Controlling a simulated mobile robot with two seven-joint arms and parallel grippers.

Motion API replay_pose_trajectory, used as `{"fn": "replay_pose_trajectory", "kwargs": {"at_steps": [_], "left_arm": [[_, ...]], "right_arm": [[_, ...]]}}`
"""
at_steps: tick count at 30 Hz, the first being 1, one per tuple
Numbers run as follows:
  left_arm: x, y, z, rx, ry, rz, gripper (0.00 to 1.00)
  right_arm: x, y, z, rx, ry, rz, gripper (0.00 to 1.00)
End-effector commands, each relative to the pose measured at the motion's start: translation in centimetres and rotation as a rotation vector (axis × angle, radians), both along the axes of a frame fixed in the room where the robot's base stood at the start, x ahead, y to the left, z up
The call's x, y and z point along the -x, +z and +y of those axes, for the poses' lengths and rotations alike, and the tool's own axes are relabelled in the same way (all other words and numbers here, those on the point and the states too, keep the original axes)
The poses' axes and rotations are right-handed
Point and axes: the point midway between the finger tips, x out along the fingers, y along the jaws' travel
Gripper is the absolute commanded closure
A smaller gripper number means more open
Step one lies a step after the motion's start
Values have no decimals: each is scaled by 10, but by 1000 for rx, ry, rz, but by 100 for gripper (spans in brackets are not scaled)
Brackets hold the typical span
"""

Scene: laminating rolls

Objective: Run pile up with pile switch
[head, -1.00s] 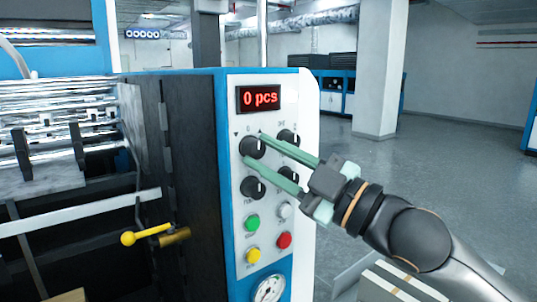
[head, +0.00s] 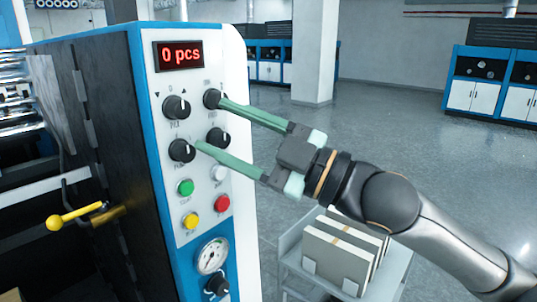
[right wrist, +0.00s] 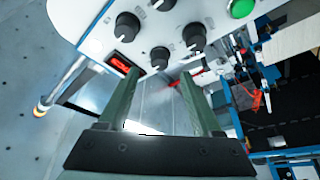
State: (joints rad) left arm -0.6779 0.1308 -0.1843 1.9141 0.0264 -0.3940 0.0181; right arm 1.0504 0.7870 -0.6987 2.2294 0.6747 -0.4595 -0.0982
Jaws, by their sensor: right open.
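The pile switch (head: 176,107) is the black knob at the upper left of the control panel, under the red display, with arrow marks around it. Its white mark points roughly upward. In the right wrist view it is the knob (right wrist: 160,57) ahead, between the fingers. My right gripper (head: 211,125) is open and empty, with green fingers apart. In the head view its tips lie right of the pile switch, over the right-hand knobs; touching cannot be told. The display (head: 181,55) reads 0 pcs. The pile is not clearly in view. My left gripper is not in view.
Other knobs (head: 181,150), green (head: 185,187), yellow (head: 191,221) and red (head: 222,203) buttons and a gauge (head: 211,257) share the panel. A yellow-knobbed lever (head: 72,216) sticks out left. A cart with boards (head: 338,257) stands at lower right. Open floor lies beyond.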

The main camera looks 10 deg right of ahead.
Motion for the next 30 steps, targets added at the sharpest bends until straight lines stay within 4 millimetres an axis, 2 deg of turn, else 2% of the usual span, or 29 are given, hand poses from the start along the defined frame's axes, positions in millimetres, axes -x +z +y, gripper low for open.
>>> {"fn": "replay_pose_trajectory", "kwargs": {"at_steps": [6, 12, 18, 30], "left_arm": [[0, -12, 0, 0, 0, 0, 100], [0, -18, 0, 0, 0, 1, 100], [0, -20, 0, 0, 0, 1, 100], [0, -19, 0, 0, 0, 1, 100]], "right_arm": [[21, -13, -30, 3, -5, 0, 34], [34, -18, -47, 2, -4, 1, 34], [41, -19, -54, 0, 0, 0, 34], [41, -21, -54, -3, 0, 5, 34]]}}
